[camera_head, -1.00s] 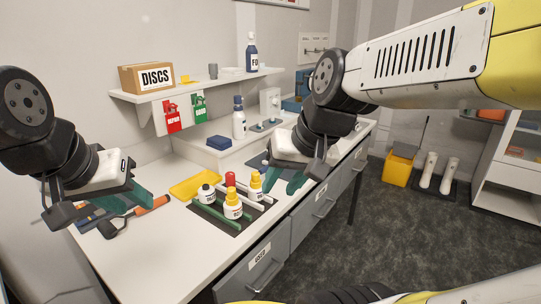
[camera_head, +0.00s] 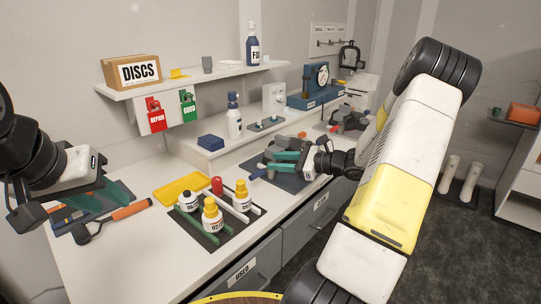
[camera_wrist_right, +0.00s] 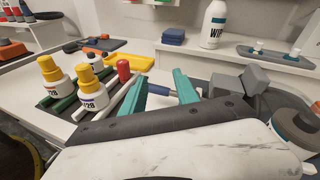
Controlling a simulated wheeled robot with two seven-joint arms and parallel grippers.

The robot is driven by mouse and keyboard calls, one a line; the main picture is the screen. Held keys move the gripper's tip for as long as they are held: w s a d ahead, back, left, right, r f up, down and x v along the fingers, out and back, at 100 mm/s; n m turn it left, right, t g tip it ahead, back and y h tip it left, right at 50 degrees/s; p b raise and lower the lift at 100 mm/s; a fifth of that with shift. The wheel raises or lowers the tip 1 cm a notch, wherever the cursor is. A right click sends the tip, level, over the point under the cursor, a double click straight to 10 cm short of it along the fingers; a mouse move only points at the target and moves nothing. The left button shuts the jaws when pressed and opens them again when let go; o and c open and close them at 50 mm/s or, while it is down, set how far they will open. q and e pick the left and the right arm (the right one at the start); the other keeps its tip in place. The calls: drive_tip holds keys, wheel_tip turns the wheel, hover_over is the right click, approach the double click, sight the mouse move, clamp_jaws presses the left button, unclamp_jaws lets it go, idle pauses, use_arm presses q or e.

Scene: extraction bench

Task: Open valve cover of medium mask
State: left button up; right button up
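I cannot tell for sure which object is the medium mask, and no valve cover can be made out. A dark, mask-like object (camera_head: 348,120) with reddish parts lies on the bench beyond my right gripper. My right gripper (camera_head: 276,162) is low over a dark mat, its teal fingers apart. In the right wrist view, a blue-handled tool (camera_wrist_right: 160,89) with a metal shaft shows beyond and between the fingers. A grey blocky object (camera_wrist_right: 238,86) is just right of them. My left gripper (camera_head: 112,197) is low over the bench's left end; its finger gap is unclear.
Several small bottles (camera_head: 212,214) stand in a rack in front, beside a yellow tray (camera_head: 181,188). An orange-handled tool (camera_head: 130,209) lies by my left gripper. The front bench surface is partly clear.

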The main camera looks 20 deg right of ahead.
drive_tip(key=d+f+m+t+h, duration=0.1)
drive_tip(key=d+m, duration=0.1)
drive_tip(key=d, duration=0.1)
drive_tip(key=w+d+f+m+t, duration=0.1)
drive_tip(key=d+m+t, duration=0.1)
drive_tip(key=d, duration=0.1)
drive_tip(key=w+d+f+m+t+h, duration=0.1)
drive_tip(key=d+f+m, duration=0.1)
drive_tip(key=d, duration=0.2)
drive_tip(key=shift+f+t+h, duration=0.1)
drive_tip(key=shift+t+h, duration=0.2)
drive_tip(key=shift+t, duration=0.1)
drive_tip(key=shift+w+m, duration=0.25)
drive_tip(key=shift+m, duration=0.05)
drive_tip(key=x, duration=0.7)
drive_tip(key=shift+w, duration=0.15)
clamp_jaws()
